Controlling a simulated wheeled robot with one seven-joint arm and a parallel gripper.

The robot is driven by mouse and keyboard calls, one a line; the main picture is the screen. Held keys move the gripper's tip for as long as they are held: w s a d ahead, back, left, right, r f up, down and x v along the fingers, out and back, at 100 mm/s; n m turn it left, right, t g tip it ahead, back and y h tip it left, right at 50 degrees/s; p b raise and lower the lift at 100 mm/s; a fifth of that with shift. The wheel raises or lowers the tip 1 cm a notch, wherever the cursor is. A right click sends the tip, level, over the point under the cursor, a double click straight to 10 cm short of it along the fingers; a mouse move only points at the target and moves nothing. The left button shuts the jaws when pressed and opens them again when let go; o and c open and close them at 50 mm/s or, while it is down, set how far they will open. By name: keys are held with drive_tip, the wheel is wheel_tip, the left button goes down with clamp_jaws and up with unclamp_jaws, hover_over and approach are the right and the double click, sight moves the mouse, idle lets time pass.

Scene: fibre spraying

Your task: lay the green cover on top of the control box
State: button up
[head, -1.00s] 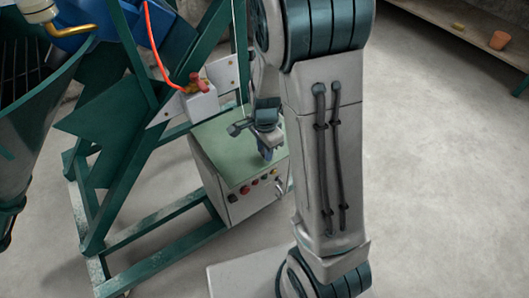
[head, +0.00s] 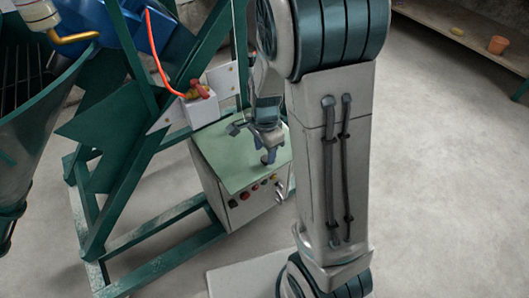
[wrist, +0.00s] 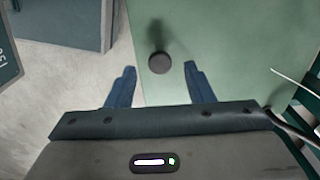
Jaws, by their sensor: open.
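The green cover (head: 228,165) lies flat on top of the control box (head: 252,207), a pale box with red and dark knobs on its front. In the wrist view the cover (wrist: 225,45) fills the upper right and bears a dark round knob (wrist: 159,63). My gripper (head: 268,157) is over the right part of the cover in the head view. In the wrist view my gripper (wrist: 161,82) is open, its two blue fingers apart, with the knob just beyond and between the fingertips. Nothing is held. My gripper hides part of the cover's right side in the head view.
A green steel frame (head: 165,225) stands around the box's left side. A white switch box (head: 202,108) with an orange cable (head: 152,45) is behind it. A hopper (head: 30,130) stands at far left. The floor at right is clear up to a shelf (head: 470,40).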

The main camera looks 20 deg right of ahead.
wheel_tip(320, 180, up, 8)
drive_tip(key=p, duration=0.2)
drive_tip(key=s+r+n+t, duration=0.1)
drive_tip(key=s+r+n, duration=0.7)
drive_tip(key=s+n, duration=0.5)
drive_tip(key=shift+s+n+t, duration=0.4)
drive_tip(key=shift+n, duration=0.3)
drive_tip(key=shift+d, duration=0.1)
